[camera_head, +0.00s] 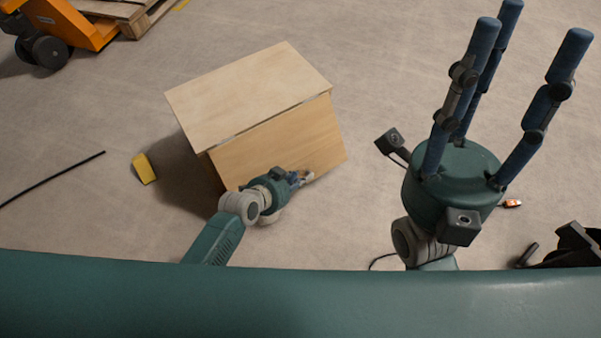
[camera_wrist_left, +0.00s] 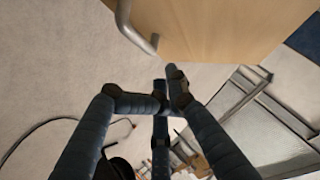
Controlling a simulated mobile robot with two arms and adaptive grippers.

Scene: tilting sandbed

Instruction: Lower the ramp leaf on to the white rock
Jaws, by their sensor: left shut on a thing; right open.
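A pale wooden box-like body (camera_head: 250,95) stands on the floor in the head view, with a flat top board and a wooden front panel (camera_head: 275,140). I cannot tell for sure which board is the ramp leaf. My left gripper (camera_head: 298,180) is at the lower front of this panel. In the left wrist view its dark fingers (camera_wrist_left: 170,88) are closed together just below the wooden panel (camera_wrist_left: 215,25) and its bent metal handle (camera_wrist_left: 125,22); the grip itself is partly hidden. My right gripper (camera_head: 525,35) is open and empty, fingers spread upward. No white rock shows.
An orange pallet truck (camera_head: 90,28) and a wooden pallet (camera_head: 135,15) stand at the back left. A dark object (camera_head: 575,245) is at lower right. Floor behind the box is clear.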

